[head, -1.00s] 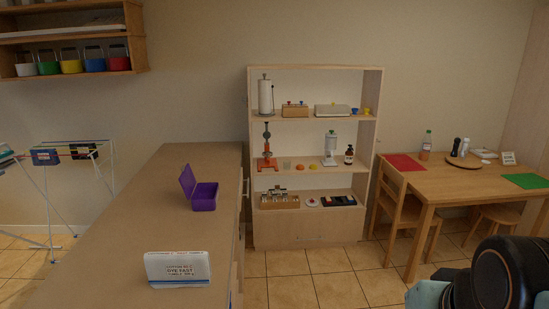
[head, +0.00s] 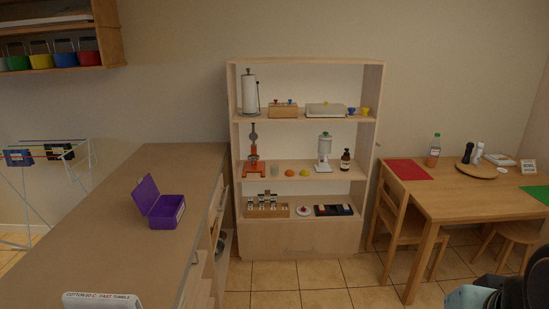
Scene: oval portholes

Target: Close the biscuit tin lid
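A purple box (head: 166,213) with a hinged lid (head: 146,194) stands on the brown counter (head: 130,250) at the left of the head view. Its lid is raised and tilts back to the left, so the box is open. It is the only open lidded box I see; I cannot tell whether it is the biscuit tin. A dark and pale blue part of my arm (head: 500,293) shows at the bottom right corner, well away from the box. My gripper's fingers are not in view.
A white printed box (head: 102,300) stands at the counter's near edge. A wooden shelf unit (head: 300,236) stands behind, holding kitchen items. A table (head: 470,205) and chair (head: 398,218) are at the right. Tiled floor (head: 320,290) lies clear between counter and table.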

